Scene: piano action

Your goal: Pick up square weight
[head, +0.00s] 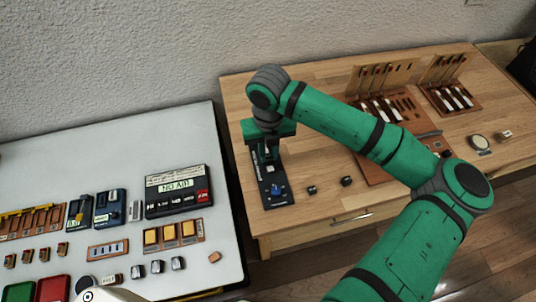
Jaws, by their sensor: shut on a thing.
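Two small dark blocks, one (312,190) and another (347,181), lie on the wood to the right of the panel. I cannot tell which object is the square weight.
The wooden table (240,110) also bears upright wooden racks with white keys (380,108) and a round disc (479,142). My arm crosses above it. The pale table (120,135) at left holds a dark device (178,191), yellow blocks (169,232) and silver cubes (157,267). Its back is clear.

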